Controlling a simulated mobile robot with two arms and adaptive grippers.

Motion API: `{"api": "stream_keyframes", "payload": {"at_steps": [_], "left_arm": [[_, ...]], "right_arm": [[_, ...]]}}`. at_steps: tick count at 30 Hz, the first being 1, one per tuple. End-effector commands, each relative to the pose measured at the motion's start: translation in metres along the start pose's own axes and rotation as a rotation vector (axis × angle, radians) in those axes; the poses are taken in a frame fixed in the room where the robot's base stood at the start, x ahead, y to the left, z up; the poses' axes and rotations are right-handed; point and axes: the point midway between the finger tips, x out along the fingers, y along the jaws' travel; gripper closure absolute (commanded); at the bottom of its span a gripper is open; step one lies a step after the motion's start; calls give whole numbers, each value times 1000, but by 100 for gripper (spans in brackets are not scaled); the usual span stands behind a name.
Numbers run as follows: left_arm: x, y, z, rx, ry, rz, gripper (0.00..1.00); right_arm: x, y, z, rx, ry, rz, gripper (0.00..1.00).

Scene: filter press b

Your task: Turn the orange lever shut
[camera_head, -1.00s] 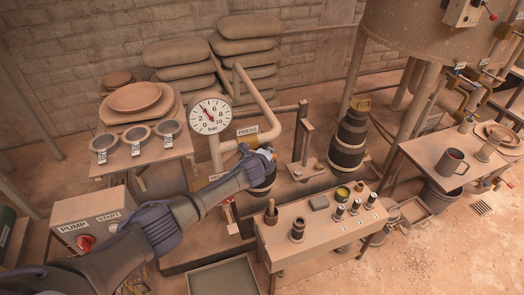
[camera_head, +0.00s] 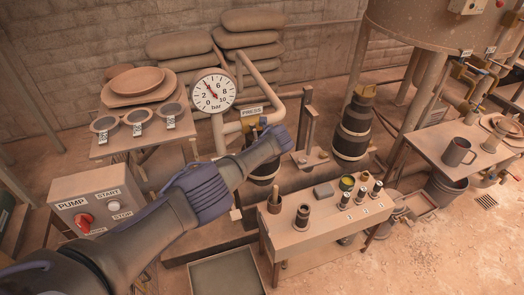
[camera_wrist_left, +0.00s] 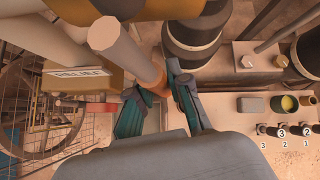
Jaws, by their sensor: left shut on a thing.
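In the left wrist view the orange lever (camera_wrist_left: 157,76) shows as a short orange-brown piece at the end of a pale pipe. My left gripper (camera_wrist_left: 157,92) has one teal-and-dark finger on each side of it and is shut on it. A box labelled RELIEF (camera_wrist_left: 82,77) is just left of the fingers. In the head view my left arm reaches to the pipework below the PRESS sign (camera_head: 251,111); its wrist hides the fingers (camera_head: 262,122) in part and most of the lever. My right gripper is in neither current view.
A pressure gauge (camera_head: 213,92) stands above the pipework. A bench (camera_head: 296,238) with small fittings is at front right, and a pump box (camera_head: 85,204) with a red knob at left. A dark ringed vessel (camera_head: 353,135) stands behind the bench. Open floor lies at right.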

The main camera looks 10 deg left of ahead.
Motion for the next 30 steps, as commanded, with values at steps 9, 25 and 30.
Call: {"api": "stream_keyframes", "payload": {"at_steps": [9, 25, 30], "left_arm": [[2, 9, 1, 85, -25, 86, 100], [2, 12, 2, 104, -31, 106, 100], [2, 12, 2, 103, -30, 105, 59]], "right_arm": [[17, -1, 1, 1, 1, 0, 100], [19, -4, 1, 2, 1, -4, 100], [19, -4, 1, 2, 1, -4, 100]]}}
